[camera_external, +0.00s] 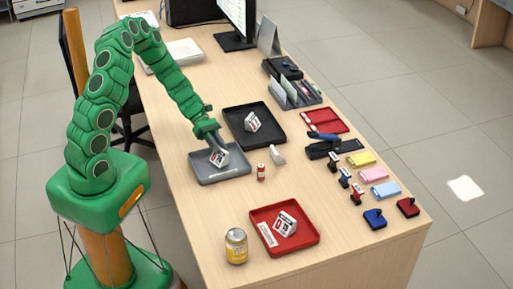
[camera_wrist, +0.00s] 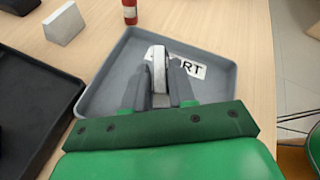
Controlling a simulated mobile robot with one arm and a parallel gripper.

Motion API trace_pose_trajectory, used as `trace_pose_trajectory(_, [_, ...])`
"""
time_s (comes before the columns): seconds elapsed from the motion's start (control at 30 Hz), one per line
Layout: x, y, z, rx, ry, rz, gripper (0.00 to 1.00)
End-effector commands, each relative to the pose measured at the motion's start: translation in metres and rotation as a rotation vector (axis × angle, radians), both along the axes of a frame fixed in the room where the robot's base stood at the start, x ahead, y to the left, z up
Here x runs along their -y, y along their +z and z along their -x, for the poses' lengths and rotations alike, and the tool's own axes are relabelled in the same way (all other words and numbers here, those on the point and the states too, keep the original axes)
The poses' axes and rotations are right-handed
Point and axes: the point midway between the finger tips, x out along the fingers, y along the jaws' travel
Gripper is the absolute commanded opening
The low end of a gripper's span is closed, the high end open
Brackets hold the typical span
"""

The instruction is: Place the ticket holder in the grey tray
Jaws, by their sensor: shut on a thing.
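The grey tray (camera_external: 205,179) lies on the counter in front of my arm, and it fills the middle of the wrist view (camera_wrist: 221,70). My gripper (camera_external: 214,149) is over this tray, pointing down. It is shut on a white piece with dark and red print (camera_external: 219,158), which I take as the ticket holder. In the wrist view my fingers (camera_wrist: 160,82) grip it from both sides, and it shows edge-on (camera_wrist: 156,55) inside the tray's outline. A printed label (camera_wrist: 192,70) lies on the tray floor, partly hidden by my fingers. I cannot tell whether the holder touches the floor.
A black tray (camera_external: 240,111) and a red tray (camera_external: 258,212) each hold a similar white piece. A small red battery-like cylinder (camera_external: 261,172) and a white wedge (camera_external: 278,154) stand close to the grey tray. A yellow can (camera_external: 236,246) stands near the front. Stamps and pads lie at right.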

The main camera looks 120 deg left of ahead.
Motion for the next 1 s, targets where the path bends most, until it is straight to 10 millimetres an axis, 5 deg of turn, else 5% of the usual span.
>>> trace_pose_trajectory(0.53, [0.000,-0.016,0.000,0.001,0.000,0.000,0.00])
trace_pose_trajectory(0.57, [0.000,-0.016,0.000,0.001,0.000,0.000,0.26])
trace_pose_trajectory(0.7, [0.000,-0.016,0.000,0.001,0.000,0.000,0.47])
trace_pose_trajectory(1.0, [0.000,-0.016,0.000,0.001,0.000,0.000,0.50])
